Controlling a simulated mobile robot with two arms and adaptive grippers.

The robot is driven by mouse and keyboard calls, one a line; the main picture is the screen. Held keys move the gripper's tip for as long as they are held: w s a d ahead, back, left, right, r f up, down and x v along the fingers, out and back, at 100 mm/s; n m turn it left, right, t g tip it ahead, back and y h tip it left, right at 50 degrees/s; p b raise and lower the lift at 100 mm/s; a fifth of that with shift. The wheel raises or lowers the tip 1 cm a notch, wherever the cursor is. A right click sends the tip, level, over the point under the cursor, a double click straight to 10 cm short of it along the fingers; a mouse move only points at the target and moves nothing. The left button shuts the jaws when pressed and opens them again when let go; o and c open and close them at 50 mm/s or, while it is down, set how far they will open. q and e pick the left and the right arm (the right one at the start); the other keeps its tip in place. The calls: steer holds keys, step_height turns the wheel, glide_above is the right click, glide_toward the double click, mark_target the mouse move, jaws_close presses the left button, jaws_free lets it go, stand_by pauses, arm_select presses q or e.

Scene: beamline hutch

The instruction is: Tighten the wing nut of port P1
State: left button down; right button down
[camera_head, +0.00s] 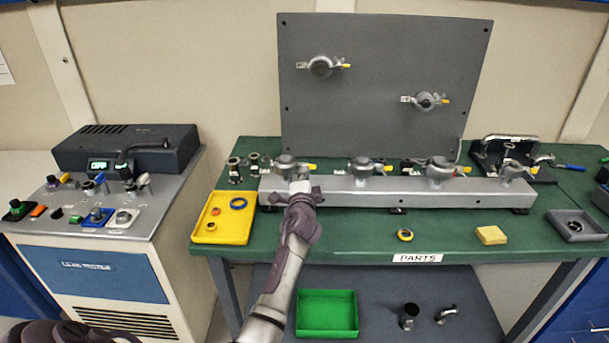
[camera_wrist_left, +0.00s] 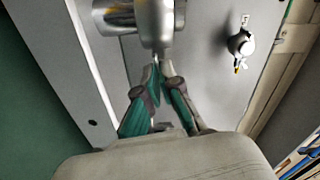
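A row of clamped ports stands on the grey manifold bar. I take the leftmost one (camera_head: 285,163) for P1; its label is not readable. Its yellow-tipped wing nut (camera_head: 310,167) points right. My left gripper (camera_head: 300,186) is just in front of and below this port. In the left wrist view my left gripper's fingertips (camera_wrist_left: 159,68) are close together at the end of a silver metal part (camera_wrist_left: 156,25). The wing nut does not show clearly there, so I cannot tell whether the fingers hold it.
More clamped ports (camera_head: 364,166) stand to the right on the bar (camera_head: 345,190). A grey panel (camera_head: 385,60) with two ports rises behind. A yellow tray (camera_head: 222,235) is left of my arm; a sponge (camera_head: 491,235) and a grey tray (camera_head: 575,236) are right. The green front tabletop is mostly clear.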

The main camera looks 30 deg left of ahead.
arm_select(q)
steer(key=m+p, duration=0.3)
steer(key=m, duration=0.6)
steer(key=shift+a, duration=0.2)
steer(key=shift+m, duration=0.3)
steer(key=c, duration=1.6)
jaws_free()
steer(key=shift+c, duration=0.2)
steer(key=shift+s, duration=0.1)
steer(key=v, duration=1.2)
